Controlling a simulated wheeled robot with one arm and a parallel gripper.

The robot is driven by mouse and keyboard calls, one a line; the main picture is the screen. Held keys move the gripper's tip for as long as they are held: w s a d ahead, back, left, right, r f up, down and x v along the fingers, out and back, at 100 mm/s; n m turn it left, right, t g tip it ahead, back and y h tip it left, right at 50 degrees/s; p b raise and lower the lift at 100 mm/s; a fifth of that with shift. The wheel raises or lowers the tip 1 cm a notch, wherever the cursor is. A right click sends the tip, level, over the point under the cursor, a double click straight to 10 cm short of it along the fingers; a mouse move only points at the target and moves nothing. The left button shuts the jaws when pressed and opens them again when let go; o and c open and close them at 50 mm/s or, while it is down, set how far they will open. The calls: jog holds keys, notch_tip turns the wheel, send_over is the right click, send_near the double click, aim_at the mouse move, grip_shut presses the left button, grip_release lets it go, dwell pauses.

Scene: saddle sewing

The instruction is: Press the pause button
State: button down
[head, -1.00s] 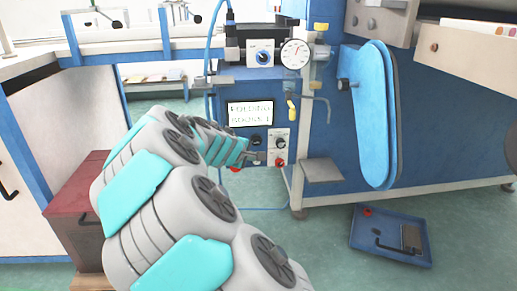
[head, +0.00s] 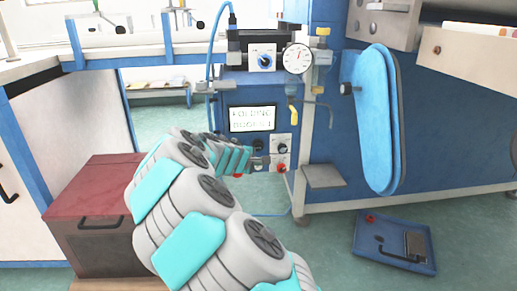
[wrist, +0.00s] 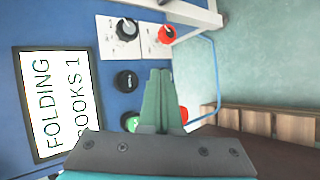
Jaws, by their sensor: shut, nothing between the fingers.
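The blue control panel (head: 233,140) has a lit screen (head: 252,118) reading "FOLDING" and what looks like "BOOKS 1" in the wrist view (wrist: 55,105). Below the screen is a round black button (wrist: 126,80). A green button (wrist: 129,123), partly hidden by my gripper, is beside it, and a red button (wrist: 183,115) shows behind the fingers. No button label is legible, so I cannot tell which is pause. My gripper (wrist: 159,72) is shut and empty, its fingertips near the panel's lower part, close to the black button. I cannot tell whether they touch anything.
A switch (wrist: 126,29) and a red knob (wrist: 166,34) sit on white plates beside the buttons. A gauge (head: 297,58) is above. A grey ledge (head: 323,177) sticks out at right.

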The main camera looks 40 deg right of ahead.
jog(key=w+d, duration=0.3)
jog(key=w, duration=0.3)
jog(key=shift+d, duration=0.4)
jog(key=shift+w, duration=0.1)
dwell(1.7)
jog(key=shift+w+d, duration=0.45)
jog(key=shift+w, duration=0.25)
dwell(0.9)
jog(key=shift+s, duration=0.1)
jog(key=shift+s+a, duration=0.5)
jog(key=shift+s, duration=0.25)
jog(key=shift+s+a, duration=0.45)
jog(key=shift+s, duration=0.25)
jog(key=shift+s+a, duration=0.4)
jog(key=shift+s, duration=0.35)
jog(key=shift+s+a, duration=0.45)
jog(key=shift+s, duration=0.25)
